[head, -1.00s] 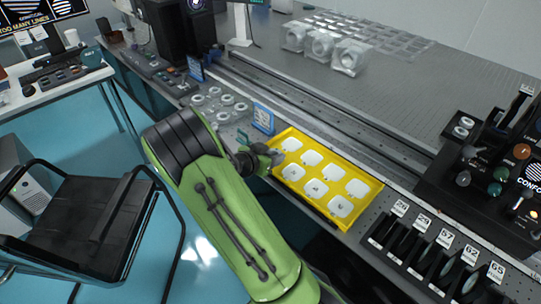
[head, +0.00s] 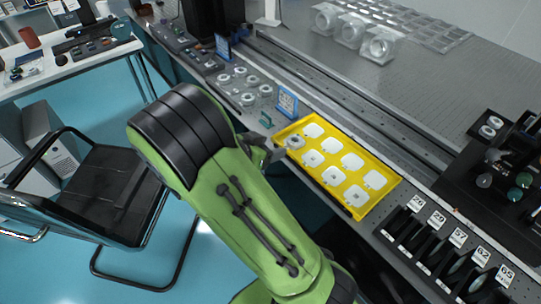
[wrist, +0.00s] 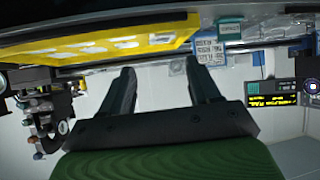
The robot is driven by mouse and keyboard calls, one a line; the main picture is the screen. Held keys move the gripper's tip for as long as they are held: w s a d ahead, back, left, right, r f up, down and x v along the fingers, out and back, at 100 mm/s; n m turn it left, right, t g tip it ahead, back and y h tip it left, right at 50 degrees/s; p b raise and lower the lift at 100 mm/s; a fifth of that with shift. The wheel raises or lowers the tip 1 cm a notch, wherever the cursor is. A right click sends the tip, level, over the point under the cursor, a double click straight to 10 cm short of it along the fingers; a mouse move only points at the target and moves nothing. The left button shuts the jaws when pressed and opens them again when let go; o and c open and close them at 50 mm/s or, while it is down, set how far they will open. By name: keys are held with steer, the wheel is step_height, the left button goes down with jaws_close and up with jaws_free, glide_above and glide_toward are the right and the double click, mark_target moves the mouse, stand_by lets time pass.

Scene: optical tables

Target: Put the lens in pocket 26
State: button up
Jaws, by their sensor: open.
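A yellow tray (head: 379,200) with two rows of white pockets lies along the table's front edge. A small grey ring-shaped piece, apparently the lens (head: 295,142), sits at the near-left corner pocket; its seating and the pocket's number are too small to make out. My gripper (head: 268,156) is just left of that corner, apart from the piece and partly hidden by my green arm. In the wrist view my gripper (wrist: 160,78) is open, with nothing between its fingers. The tray (wrist: 100,40) shows there along the top, beyond the fingers.
A blue-framed sign (head: 287,102) stands behind the tray's left end. Several round mounts (head: 240,85) stand further left. A rack of numbered slots (head: 440,240) is at the right. A black chair (head: 105,190) stands on the floor at left.

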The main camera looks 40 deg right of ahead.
steer(key=s+a+r+n+t+y, duration=0.1)
steer(key=s+a+r+n+y, duration=0.4)
steer(key=s+a+n, duration=0.2)
steer(key=s+a+r+n+t+y, duration=0.2)
steer(key=s+a+r+n+y, duration=0.4)
steer(key=s+a+n, duration=0.2)
steer(key=s, duration=0.2)
steer(key=shift+s+a+r, duration=0.15)
steer(key=shift+s+r, duration=0.05)
steer(key=shift+s, duration=0.2)
steer(key=shift+r, duration=0.1)
step_height(320, 180, up, 11)
steer(key=p, duration=1.1)
steer(key=shift+r, duration=0.15)
